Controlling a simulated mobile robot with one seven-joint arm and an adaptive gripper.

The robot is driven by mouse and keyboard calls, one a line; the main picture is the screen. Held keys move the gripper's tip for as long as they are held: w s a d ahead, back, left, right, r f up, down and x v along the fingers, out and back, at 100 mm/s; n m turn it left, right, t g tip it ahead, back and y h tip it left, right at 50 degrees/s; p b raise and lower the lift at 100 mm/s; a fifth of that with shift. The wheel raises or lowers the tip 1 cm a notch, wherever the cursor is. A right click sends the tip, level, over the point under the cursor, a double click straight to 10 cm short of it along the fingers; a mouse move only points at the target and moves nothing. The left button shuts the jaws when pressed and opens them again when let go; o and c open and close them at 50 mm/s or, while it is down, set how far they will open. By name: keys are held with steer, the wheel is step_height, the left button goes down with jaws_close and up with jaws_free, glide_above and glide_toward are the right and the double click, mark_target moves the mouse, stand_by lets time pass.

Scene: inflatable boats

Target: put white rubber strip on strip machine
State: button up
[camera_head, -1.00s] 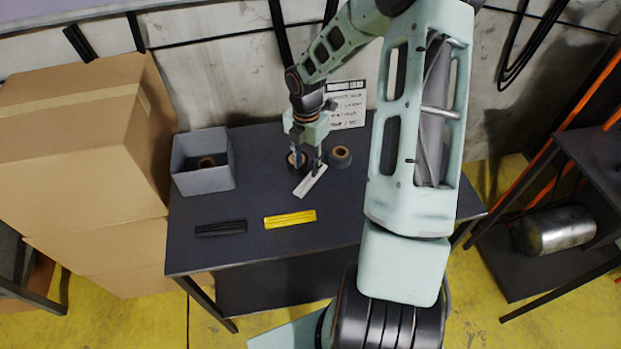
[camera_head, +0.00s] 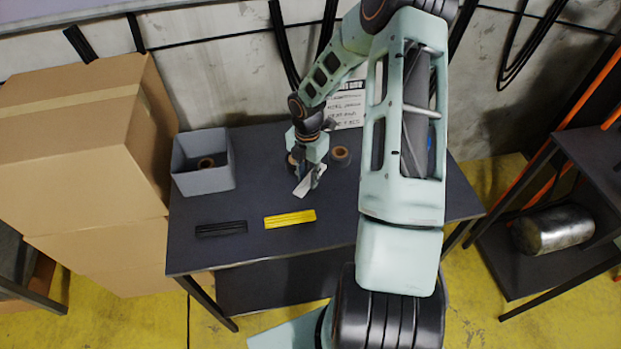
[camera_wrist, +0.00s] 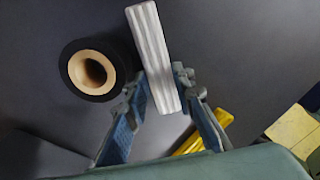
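The white rubber strip (camera_head: 305,184) is at the middle of the dark table, in front of the tape rolls. In the wrist view the ribbed white strip (camera_wrist: 153,55) extends up from between the two fingers. My gripper (camera_head: 308,172) is low over the table, with its fingers (camera_wrist: 163,92) on either side of the strip's near end. The fingers are very close to the strip's edges, and I cannot tell whether they press on it. The head view is partly blocked by the gripper. I cannot make out a strip machine in either view.
A yellow strip (camera_head: 290,219) and a black strip (camera_head: 221,229) lie at the table's front. Black tape rolls (camera_head: 340,155) stand by the gripper; one shows close in the wrist view (camera_wrist: 88,70). A grey bin (camera_head: 203,181) is at left, beside stacked cardboard boxes (camera_head: 70,150).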

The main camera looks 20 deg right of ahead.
jaws_close()
steer(key=shift+r, duration=0.1)
steer(key=shift+r, duration=0.55)
steer(key=s+a+r, duration=0.2)
steer(key=s+r, duration=0.9)
steer(key=s, duration=0.3)
steer(key=shift+r, duration=0.35)
steer(key=shift+w, duration=0.15)
